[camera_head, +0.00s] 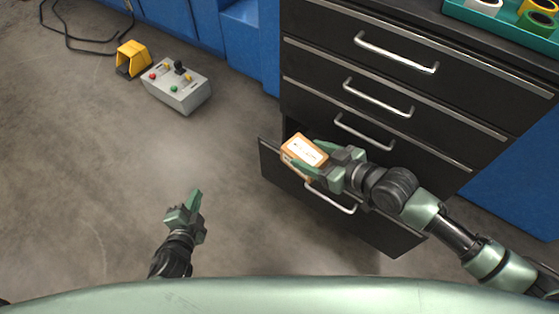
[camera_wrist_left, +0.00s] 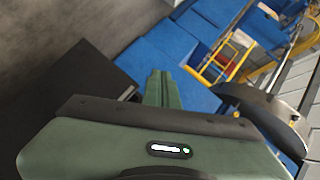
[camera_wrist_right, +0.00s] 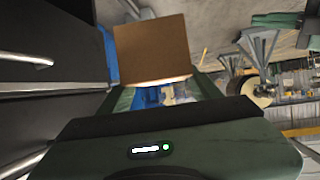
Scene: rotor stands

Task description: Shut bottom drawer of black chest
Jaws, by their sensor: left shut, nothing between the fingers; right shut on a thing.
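The black chest (camera_head: 320,62) stands at the right of the head view, with several drawers with silver bar handles. Its bottom drawer (camera_head: 385,232) is pulled out; the upper drawers look shut. My right gripper (camera_head: 318,160) is shut on a small orange-brown box (camera_head: 304,150) with a white label, held over the left part of the open drawer. The box also shows as a plain brown face in the right wrist view (camera_wrist_right: 152,48). My left gripper (camera_head: 193,200) is shut and empty, over the floor left of the drawer. Its closed fingers show in the left wrist view (camera_wrist_left: 158,88).
A teal tray (camera_head: 480,22) with tape rolls sits on top of the chest. A grey control box (camera_head: 178,98) and a yellow pedal (camera_head: 132,56) lie on the floor at upper left. Blue cabinets (camera_head: 190,22) stand behind.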

